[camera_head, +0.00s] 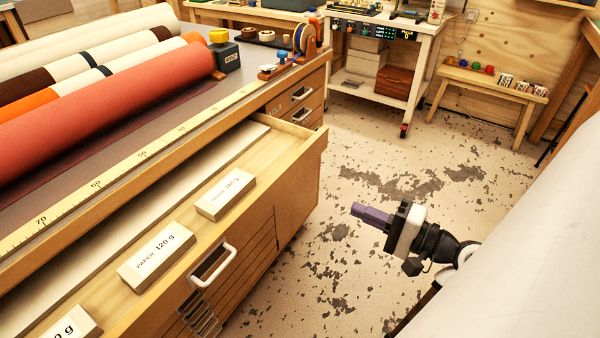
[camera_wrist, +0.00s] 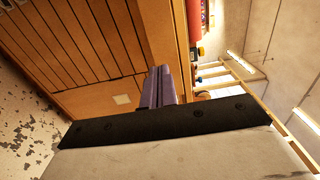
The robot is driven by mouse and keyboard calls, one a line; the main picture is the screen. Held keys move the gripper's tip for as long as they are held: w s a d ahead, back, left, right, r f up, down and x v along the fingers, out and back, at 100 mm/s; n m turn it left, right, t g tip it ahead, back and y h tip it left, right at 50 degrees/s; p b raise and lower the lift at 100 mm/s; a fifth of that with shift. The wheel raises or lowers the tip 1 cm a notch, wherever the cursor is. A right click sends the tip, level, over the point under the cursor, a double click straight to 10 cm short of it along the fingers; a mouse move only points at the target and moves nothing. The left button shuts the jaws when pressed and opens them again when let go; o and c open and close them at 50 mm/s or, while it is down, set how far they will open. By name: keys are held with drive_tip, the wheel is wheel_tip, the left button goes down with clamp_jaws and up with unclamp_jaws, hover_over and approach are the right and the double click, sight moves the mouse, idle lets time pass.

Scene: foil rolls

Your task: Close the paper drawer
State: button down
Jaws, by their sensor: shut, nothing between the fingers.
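The paper drawer (camera_head: 180,250) is a wide, shallow wooden drawer pulled well out from the bench on the left in the head view. Its front carries a white handle (camera_head: 212,266). Paper blocks (camera_head: 156,257) labelled by weight lie inside it along the front. My gripper (camera_head: 360,211) has purple fingers and is to the right of the drawer front, over the floor, apart from it. The fingers are shut and empty. In the wrist view the fingers (camera_wrist: 160,84) show in front of wooden cabinet faces; I cannot tell which face is the drawer front.
Large rolls (camera_head: 100,105) and a yellow measuring strip (camera_head: 130,161) lie on the bench top. Smaller drawers (camera_head: 301,95) sit at its far end. A white cart (camera_head: 385,60) and a low bench (camera_head: 490,82) stand at the back. The floor between is clear.

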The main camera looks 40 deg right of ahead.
drive_tip(key=p, duration=0.2)
approach(290, 177)
drive_tip(key=x, duration=0.5)
drive_tip(key=shift+w, duration=0.25)
drive_tip(key=shift+w+a, duration=0.25)
drive_tip(key=shift+w, duration=0.45)
